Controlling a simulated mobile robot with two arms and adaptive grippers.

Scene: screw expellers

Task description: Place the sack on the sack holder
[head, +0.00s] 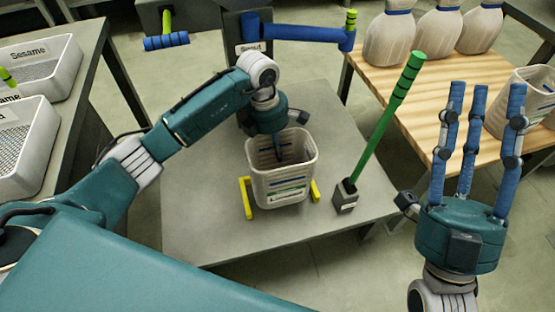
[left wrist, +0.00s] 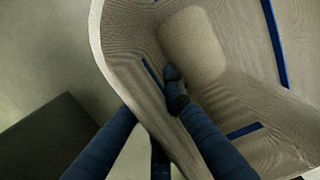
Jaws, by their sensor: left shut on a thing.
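The sack (head: 284,188) is an open, pale woven bag with a label. It is upright at the grey platform, between two yellow brackets (head: 246,198) that look like the sack holder. I cannot tell whether its bottom rests there or hangs slightly above. My left gripper (head: 279,150) reaches down at its far rim and is shut on the sack wall. In the left wrist view, one blue finger lies inside the sack (left wrist: 195,45) and the others are outside its wall. My right gripper (head: 480,110) is open and empty, fingers pointing up, at the right.
A green lever (head: 384,120) rises right of the sack. A blue-handled crank (head: 295,33) is behind it. A wooden table (head: 425,85) holds several filled sacks (head: 390,38) and another open sack (head: 517,100). White sesame crates (head: 45,70) stand at left.

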